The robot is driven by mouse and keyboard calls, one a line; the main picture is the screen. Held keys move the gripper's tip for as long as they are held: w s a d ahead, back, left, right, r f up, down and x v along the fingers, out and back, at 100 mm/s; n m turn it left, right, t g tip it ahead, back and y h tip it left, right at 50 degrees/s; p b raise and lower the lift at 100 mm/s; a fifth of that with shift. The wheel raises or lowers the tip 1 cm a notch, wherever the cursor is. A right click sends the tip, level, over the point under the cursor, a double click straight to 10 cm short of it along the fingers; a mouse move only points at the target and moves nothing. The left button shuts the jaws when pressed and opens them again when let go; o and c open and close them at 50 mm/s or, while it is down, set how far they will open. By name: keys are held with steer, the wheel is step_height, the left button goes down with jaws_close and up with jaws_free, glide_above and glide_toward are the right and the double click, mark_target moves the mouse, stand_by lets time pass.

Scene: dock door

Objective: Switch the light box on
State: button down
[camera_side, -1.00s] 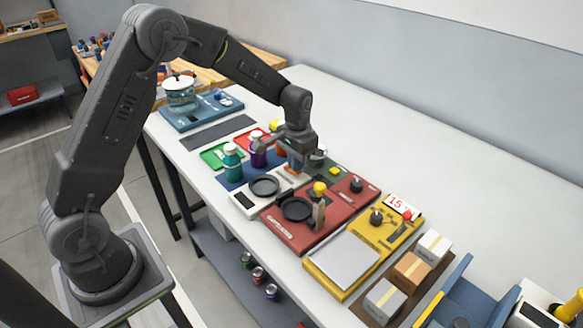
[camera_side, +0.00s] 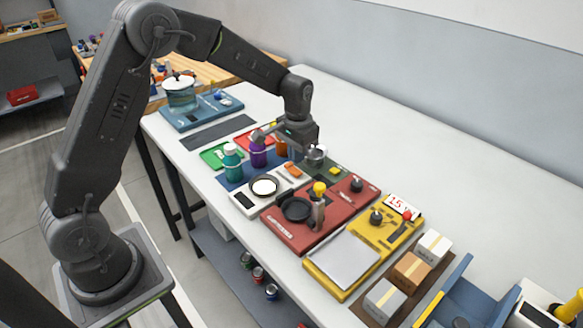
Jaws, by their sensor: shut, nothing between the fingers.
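The light box (camera_side: 241,200) is a low white unit on the table with a black-ringed round window (camera_side: 264,187). The window is bright white. An orange switch (camera_side: 293,170) sits at its back right end. My gripper (camera_side: 314,160) is above and to the right of the switch, apart from it, with its fingers shut and nothing held. The fingertips are small in this view.
A red unit (camera_side: 285,230) with a black round plate and a yellow-topped part stands to the right. A yellow unit (camera_side: 337,285) lies farther right. The table's back is clear.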

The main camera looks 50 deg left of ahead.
mark_target(296, 172)
steer(key=shift+r, duration=1.85)
steer(key=shift+s+r, duration=0.1)
steer(key=shift+r, duration=0.2)
steer(key=s+d+r+t, duration=0.3)
steer(key=s+r, duration=0.9)
steer(key=s, duration=0.1)
steer(key=s+d+t, duration=0.2)
steer(key=s, duration=1.2)
steer(key=shift+d+r+t, duration=0.15)
steer(key=shift+r+t, duration=0.15)
steer(key=shift+r, duration=0.05)
